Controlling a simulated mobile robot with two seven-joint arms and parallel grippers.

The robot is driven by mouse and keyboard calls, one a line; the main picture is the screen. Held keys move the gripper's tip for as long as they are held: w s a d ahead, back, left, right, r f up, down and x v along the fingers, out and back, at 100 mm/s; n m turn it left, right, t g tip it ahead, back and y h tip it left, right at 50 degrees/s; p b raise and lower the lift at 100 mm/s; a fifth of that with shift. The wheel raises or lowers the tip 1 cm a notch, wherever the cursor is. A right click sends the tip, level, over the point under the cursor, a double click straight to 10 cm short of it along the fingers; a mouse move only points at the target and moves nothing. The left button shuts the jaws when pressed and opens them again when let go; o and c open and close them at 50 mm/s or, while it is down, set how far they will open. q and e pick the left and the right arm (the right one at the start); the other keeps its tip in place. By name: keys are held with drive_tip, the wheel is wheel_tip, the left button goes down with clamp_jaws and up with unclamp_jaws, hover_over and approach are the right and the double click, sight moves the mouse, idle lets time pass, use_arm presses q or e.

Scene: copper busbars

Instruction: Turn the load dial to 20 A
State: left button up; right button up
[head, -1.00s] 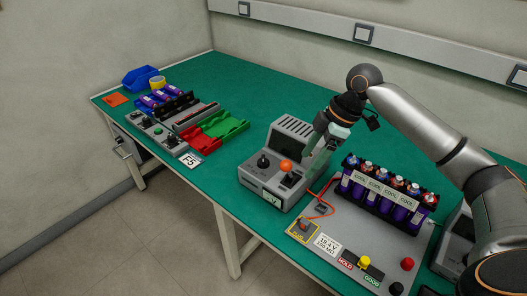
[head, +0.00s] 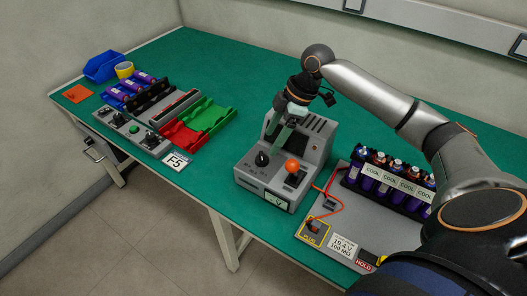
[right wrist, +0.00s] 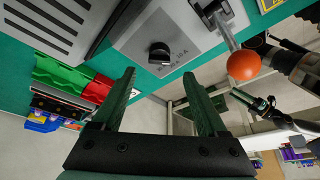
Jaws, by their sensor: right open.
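The load dial (head: 262,159) is a black knob on the grey tester box (head: 250,179). My right gripper (head: 277,143) is over the box, pointing down, just above and behind the dial in the head view. In its wrist view the right gripper (right wrist: 158,74) is open and empty, its two green fingers apart and the dial lying beyond the gap. The fingers appear clear of the dial.
A lever with an orange ball (head: 292,166) stands close to the right of the dial. A rack of purple cells (head: 388,174) and a red lead (head: 335,201) are further right. Red and green trays (head: 213,119) lie to the left, with bare green bench between.

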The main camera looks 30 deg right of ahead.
sight(263, 155)
drive_tip(key=x, duration=0.6)
drive_tip(key=shift+w+f, duration=0.1)
drive_tip(key=shift+f, duration=0.1)
drive_tip(key=shift+c, duration=0.2)
clamp_jaws()
